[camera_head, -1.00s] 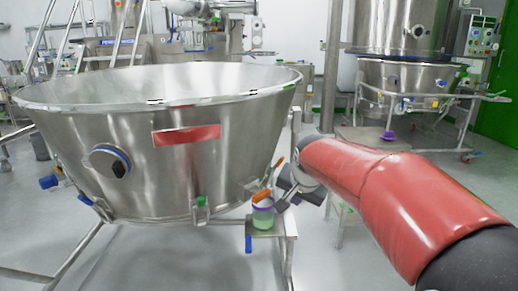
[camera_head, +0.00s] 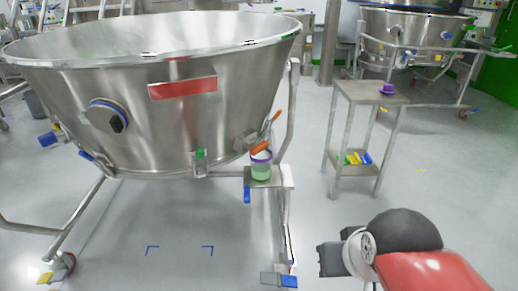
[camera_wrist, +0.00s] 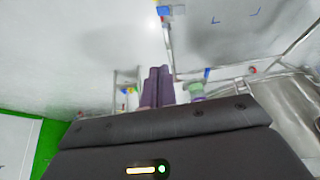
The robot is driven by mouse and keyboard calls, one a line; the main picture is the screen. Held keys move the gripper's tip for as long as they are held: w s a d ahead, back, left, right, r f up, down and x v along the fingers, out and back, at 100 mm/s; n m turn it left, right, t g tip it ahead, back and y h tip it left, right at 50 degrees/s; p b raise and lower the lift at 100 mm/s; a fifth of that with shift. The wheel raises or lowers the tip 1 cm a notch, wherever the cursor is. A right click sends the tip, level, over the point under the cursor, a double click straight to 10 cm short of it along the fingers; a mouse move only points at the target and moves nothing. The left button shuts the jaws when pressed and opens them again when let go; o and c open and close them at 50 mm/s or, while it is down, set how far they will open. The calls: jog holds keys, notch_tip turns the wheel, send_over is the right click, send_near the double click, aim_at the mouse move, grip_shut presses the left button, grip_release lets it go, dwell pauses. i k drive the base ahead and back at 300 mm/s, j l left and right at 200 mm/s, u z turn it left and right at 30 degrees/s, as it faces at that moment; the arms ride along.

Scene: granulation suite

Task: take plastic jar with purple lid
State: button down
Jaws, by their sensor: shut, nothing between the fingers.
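The plastic jar (camera_head: 261,167) is translucent green with a purple top. It stands upright on a small metal shelf (camera_head: 276,183) at the front right of the large steel bowl. It also shows small in the wrist view, as a green and purple jar (camera_wrist: 196,91) just right of my fingers. My gripper (camera_wrist: 158,78) is shut and empty, its two purple-grey fingers side by side. In the head view my arm's end is at the lower right, clear of the jar, and the fingertips cannot be made out.
The large steel bowl (camera_head: 205,115) on a tubular frame fills the left. Orange handles stand right beside the jar. A metal side table (camera_head: 350,92) behind carries a purple object (camera_head: 387,89), with yellow, green and blue items on its lower shelf. The floor between is free.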

aim_at(261, 164)
jog(key=i+l+u, duration=0.4)
jog(key=l+u, duration=0.2)
jog(key=i+l+u, duration=0.1)
jog(key=l+u, duration=0.2)
jog(key=i+l+u, duration=0.1)
jog(key=l+u, duration=0.2)
jog(key=l, duration=0.15)
